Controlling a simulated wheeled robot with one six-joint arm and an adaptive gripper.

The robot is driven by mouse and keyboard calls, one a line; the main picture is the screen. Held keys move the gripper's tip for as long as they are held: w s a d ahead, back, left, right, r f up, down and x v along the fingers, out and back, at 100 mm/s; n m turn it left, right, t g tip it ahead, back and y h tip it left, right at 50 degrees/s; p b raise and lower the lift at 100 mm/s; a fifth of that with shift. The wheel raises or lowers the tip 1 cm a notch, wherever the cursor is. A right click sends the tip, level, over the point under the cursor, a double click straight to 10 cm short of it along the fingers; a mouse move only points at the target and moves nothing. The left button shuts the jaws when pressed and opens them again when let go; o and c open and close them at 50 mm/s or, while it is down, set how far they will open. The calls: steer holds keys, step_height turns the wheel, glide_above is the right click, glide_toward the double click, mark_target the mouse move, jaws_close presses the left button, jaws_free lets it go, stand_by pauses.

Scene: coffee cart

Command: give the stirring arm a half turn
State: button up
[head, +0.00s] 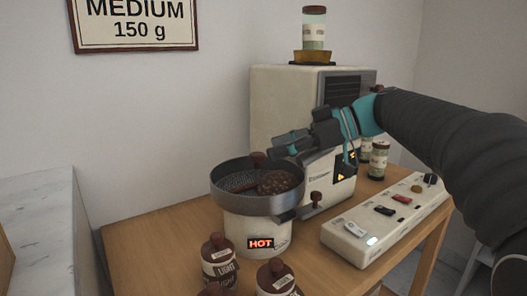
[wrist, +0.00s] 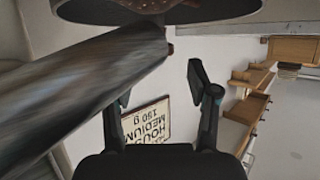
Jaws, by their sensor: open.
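A round grey cooling pan (head: 231,196) sits on a cream base with a lit HOT sign. Dark beans (head: 278,183) lie in its right part, and a dark perforated floor shows at the left. A brown knob (head: 258,159), apparently the stirring arm's, stands up near the pan's back rim; the rest of that arm is hard to make out. My gripper (head: 284,148) is just right of this knob, above the pan's back right rim, open. In the wrist view my gripper (wrist: 157,85) has its fingers apart with nothing between them. The pan's rim (wrist: 215,17) shows at the top there.
A lever with a brown knob (head: 316,197) sticks out at the pan's right. A cream machine (head: 275,105) stands behind, bearing a jar. A switch panel (head: 350,240) lies right. Brown bottles (head: 218,258) stand in front. Bare wood (head: 165,235) is free at left.

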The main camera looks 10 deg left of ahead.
mark_target(259, 154)
steer(key=shift+x, duration=2.1)
steer(key=shift+d, duration=0.1)
steer(key=shift+c, duration=0.2)
jaws_close()
